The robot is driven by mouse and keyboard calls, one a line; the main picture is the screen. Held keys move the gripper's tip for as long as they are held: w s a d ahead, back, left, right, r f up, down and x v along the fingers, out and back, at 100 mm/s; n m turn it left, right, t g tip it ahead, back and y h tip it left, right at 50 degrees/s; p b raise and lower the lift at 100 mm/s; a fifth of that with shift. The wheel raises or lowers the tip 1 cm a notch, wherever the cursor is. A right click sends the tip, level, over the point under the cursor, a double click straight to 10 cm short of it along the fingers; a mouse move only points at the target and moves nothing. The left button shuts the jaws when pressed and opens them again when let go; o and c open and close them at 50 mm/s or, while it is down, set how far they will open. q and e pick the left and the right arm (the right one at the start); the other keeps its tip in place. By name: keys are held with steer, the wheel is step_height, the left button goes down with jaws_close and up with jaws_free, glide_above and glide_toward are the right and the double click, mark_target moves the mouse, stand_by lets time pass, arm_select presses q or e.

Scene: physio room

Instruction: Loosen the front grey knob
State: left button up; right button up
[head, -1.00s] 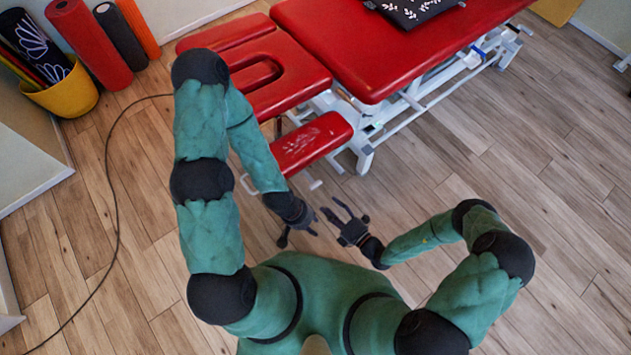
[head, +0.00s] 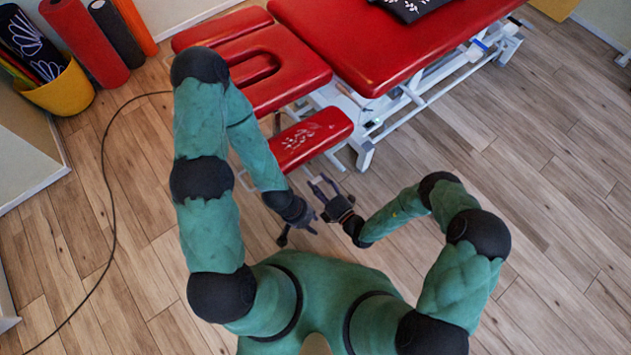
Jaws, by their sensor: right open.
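The red treatment table (head: 375,50) has a red headrest section (head: 290,85) and a lower red armrest pad (head: 312,138) with a white pattern. A small pale grey part, perhaps the front grey knob (head: 309,171), shows just below this pad and is partly hidden at my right gripper. My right gripper (head: 324,182) is open, with its fingers pointing up the picture towards the pad. I cannot tell whether it touches the knob. My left gripper (head: 298,237) is lower, its fingers apart and empty over the floor.
The white metal table frame (head: 365,125) stands behind the pad. A yellow bin (head: 62,92) and rolled mats (head: 85,42) stand at the upper left. A black cable (head: 107,200) runs over the wooden floor. The floor at the right is clear.

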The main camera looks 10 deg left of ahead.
steer(key=shift+x, duration=0.95)
jaws_close()
